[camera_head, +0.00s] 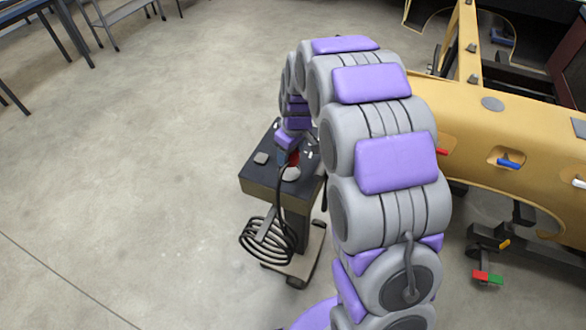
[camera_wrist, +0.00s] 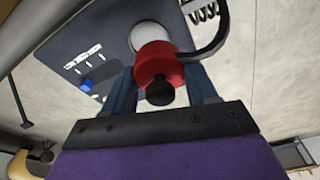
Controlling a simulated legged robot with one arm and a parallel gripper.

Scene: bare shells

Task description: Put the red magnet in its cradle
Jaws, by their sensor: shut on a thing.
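The red magnet (camera_wrist: 152,63), a short red cylinder with a black knob and a black cable, is between the two blue-grey fingers of my gripper (camera_wrist: 163,82), which is shut on it. In the wrist view a round pale disc (camera_wrist: 147,33) on the dark cart top lies just beyond the magnet and is partly covered by it. I cannot tell whether they touch, or whether the disc is the cradle. In the head view a bit of the magnet (camera_head: 294,157) shows over the cart top; my arm hides most of the gripper.
A yellow shell (camera_head: 520,125) with coloured pieces stands at the right. Open concrete floor lies left of the cart.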

